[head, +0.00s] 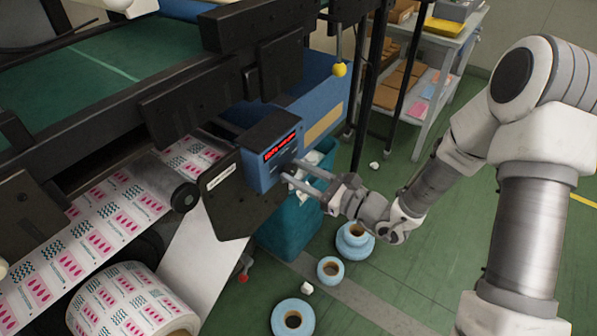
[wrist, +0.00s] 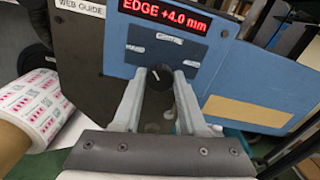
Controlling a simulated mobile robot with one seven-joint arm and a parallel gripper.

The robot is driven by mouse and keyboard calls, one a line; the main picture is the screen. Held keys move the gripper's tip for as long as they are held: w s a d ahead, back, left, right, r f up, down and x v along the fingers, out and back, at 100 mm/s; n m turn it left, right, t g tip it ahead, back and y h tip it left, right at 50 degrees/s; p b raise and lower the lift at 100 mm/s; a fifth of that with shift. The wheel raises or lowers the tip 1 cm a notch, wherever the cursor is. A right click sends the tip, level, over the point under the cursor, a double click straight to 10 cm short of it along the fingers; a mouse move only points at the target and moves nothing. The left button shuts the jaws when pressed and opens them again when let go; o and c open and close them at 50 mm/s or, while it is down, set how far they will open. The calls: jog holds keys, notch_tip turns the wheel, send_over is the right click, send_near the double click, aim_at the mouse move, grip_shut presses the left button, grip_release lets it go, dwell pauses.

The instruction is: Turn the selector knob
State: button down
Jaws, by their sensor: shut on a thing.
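The selector knob (wrist: 158,76) is a round black knob with a white pointer line, on the front of the blue web guide box (head: 270,154). In the wrist view it sits between the tips of my gripper (wrist: 159,84), whose two grey fingers are shut on it. The pointer line tilts a little to the left of upright. Above the knob, a red display (wrist: 165,14) reads "EDGE +4.0 mm". In the head view my gripper (head: 288,171) reaches the box from the right, and its fingertips hide the knob.
Below the box stands a teal bin (head: 287,232) with white scraps. A printed label web and its roll (head: 135,303) are at the left. Blue rolls (head: 293,318) lie on the green floor. A shelf cart (head: 429,62) stands behind.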

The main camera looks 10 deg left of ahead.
jog(key=m+p, duration=0.3)
jog(key=m, duration=0.1)
jog(key=shift+r+p, duration=0.2)
jog(key=shift+p, duration=0.2)
jog(key=shift+f+m+p, duration=0.15)
jog(key=shift+m+p, duration=1.75)
jog(key=shift+m, duration=0.3)
